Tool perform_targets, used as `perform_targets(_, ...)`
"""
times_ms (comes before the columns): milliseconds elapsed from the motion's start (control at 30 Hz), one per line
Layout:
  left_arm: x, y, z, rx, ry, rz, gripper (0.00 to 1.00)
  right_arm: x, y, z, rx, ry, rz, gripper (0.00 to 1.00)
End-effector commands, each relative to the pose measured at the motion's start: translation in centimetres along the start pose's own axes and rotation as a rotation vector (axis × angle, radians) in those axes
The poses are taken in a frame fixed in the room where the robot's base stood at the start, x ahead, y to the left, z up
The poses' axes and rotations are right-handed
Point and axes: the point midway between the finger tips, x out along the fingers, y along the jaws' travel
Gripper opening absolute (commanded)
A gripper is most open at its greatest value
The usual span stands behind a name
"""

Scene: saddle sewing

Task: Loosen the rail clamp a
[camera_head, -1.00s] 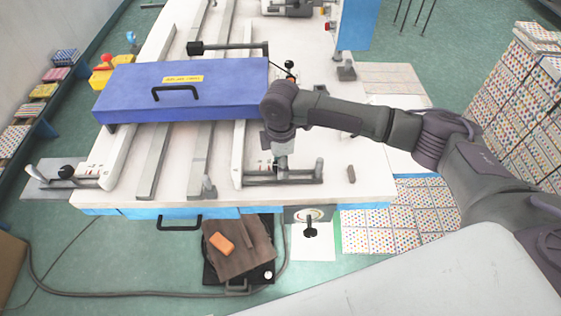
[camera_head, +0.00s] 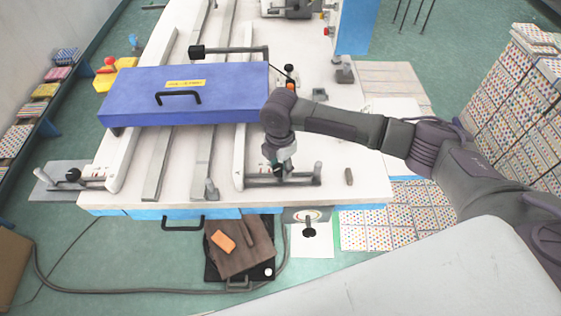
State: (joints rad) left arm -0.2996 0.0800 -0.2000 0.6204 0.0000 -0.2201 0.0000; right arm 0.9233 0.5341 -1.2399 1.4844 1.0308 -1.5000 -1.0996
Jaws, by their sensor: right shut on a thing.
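My right gripper (camera_head: 278,167) points down at the front end of the right-hand white rail (camera_head: 239,162). It is shut on the knob of the rail clamp there, and the fingers mostly hide that knob. The clamp's grey bar (camera_head: 300,181) lies across the rail end, with a short upright post at its right end. A similar clamp (camera_head: 88,181) with a black knob (camera_head: 73,175) sits at the front end of the left white rail. No label shows which clamp is a. My left gripper is not in view.
A long blue box (camera_head: 190,92) with a black handle lies across the rails behind the gripper. A brown board with an orange block (camera_head: 222,240) is below the front edge.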

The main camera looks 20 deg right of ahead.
Motion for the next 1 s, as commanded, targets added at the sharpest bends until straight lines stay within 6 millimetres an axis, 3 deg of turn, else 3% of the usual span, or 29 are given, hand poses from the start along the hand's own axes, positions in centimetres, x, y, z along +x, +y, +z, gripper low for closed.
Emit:
perform_targets(400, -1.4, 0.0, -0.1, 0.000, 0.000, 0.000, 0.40, -0.2, 0.1, -0.1, -0.397, 0.000, 0.002, 0.08)
perform_targets(1000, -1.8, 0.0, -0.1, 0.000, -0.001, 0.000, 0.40, -0.1, 0.2, -0.1, -0.960, -0.004, 0.004, 0.08)
